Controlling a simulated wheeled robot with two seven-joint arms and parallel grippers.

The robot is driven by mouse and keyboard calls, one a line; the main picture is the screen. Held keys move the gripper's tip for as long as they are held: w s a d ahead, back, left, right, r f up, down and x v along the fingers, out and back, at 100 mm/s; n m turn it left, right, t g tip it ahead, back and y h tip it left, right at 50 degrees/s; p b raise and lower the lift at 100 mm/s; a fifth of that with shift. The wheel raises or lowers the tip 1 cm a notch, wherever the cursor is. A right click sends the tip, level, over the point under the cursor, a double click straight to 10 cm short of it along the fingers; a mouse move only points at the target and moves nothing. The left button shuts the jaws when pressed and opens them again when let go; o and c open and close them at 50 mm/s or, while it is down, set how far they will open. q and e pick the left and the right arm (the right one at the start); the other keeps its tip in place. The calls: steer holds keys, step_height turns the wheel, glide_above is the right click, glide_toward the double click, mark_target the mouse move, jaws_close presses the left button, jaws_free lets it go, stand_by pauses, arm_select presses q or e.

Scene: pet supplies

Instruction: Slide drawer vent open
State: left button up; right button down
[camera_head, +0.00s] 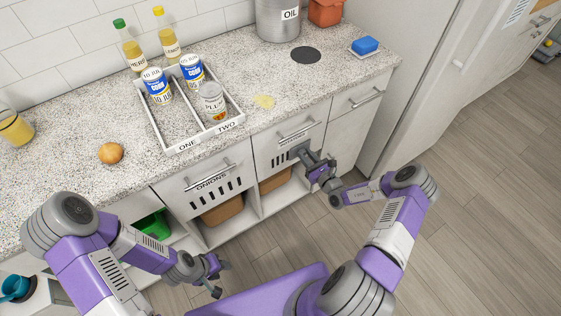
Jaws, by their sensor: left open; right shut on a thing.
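The vented drawer front (265,155) is on the white cabinet under the counter, with a bar handle and dark slots partly hidden by my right gripper. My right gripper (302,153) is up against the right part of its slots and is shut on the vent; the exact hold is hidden. The neighbouring drawer front labelled ONIONS (208,187) has a row of dark vertical slots and a bar handle (210,178). My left gripper (219,276) is open and empty, over the floor in front of the cabinet.
The speckled counter holds a white tray (183,147) with cans and bottles, an onion (110,153), a blue sponge (365,44) and an oil pot (278,20). Brown bins (222,211) and a green item (153,224) sit in open shelves below. Floor at the right is clear.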

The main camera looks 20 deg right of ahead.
steer(key=shift+d, duration=0.6)
steer(key=c, duration=0.9)
jaws_free()
steer(key=shift+w, duration=0.1)
steer(key=shift+a, duration=0.1)
steer(key=p+v, duration=0.2)
steer(key=v, duration=0.5)
steer(key=shift+s, duration=0.35)
